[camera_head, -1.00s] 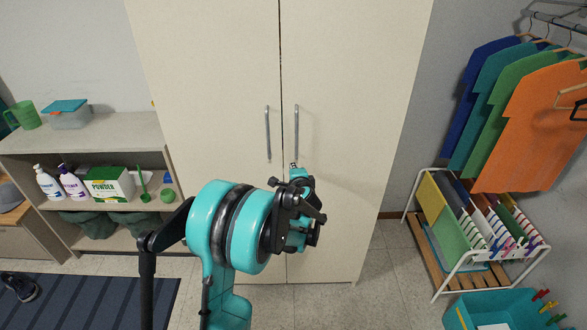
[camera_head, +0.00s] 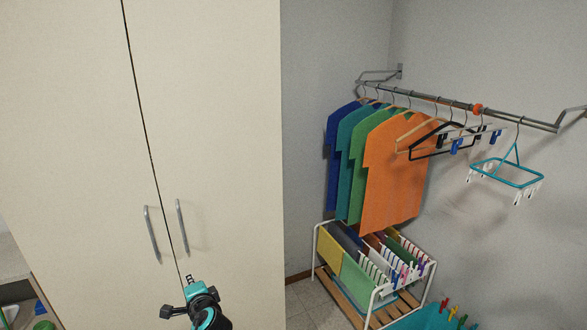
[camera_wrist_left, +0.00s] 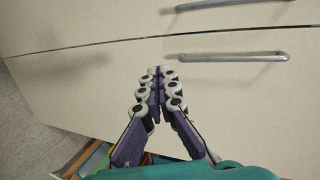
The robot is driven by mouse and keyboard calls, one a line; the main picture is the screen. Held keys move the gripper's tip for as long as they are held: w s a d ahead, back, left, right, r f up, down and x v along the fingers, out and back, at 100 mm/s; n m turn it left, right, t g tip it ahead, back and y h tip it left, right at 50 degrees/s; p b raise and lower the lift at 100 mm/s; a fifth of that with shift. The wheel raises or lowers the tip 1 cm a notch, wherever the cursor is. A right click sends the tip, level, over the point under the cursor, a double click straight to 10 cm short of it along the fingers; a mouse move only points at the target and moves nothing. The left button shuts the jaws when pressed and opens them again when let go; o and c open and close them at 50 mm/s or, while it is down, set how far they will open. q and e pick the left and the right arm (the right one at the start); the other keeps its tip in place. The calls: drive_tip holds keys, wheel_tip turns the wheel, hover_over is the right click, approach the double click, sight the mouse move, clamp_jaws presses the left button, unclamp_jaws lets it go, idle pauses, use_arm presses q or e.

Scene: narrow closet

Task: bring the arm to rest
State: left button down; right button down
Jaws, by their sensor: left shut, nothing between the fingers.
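My left gripper (camera_head: 190,283) shows at the bottom of the head view, in front of the tall cream cabinet. In the left wrist view its fingers (camera_wrist_left: 158,70) meet at their tips, shut with nothing between them. The cabinet doors (camera_wrist_left: 230,100) fill most of that view, with the handles to the right of the fingers. The gripper appears apart from the handles, though the exact gap to the door is hard to tell. My right gripper is in neither view.
The cabinet (camera_head: 90,120) is closed, with two metal handles (camera_head: 152,235). To the right, several shirts (camera_head: 405,170) hang from a wall rail (camera_head: 440,100) with empty hangers. Below stands a white rack (camera_head: 375,290) of folded cloths. A teal basket (camera_head: 425,318) is at the bottom edge.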

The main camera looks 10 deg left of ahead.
use_arm(q)
drive_tip(key=s+d+n+g+h, duration=0.2)
drive_tip(key=s+d+n+h, duration=0.2)
drive_tip(key=s+d, duration=0.5)
drive_tip(key=s+d+n+g+h, duration=0.2)
drive_tip(key=s+d+n+h, duration=0.2)
drive_tip(key=s+d, duration=0.5)
drive_tip(key=s+n, duration=0.1)
drive_tip(key=s, duration=0.4)
drive_tip(key=shift+s+f+n+h, duration=0.2)
drive_tip(key=shift+f+n+h, duration=0.15)
drive_tip(key=shift+n+h, duration=0.05)
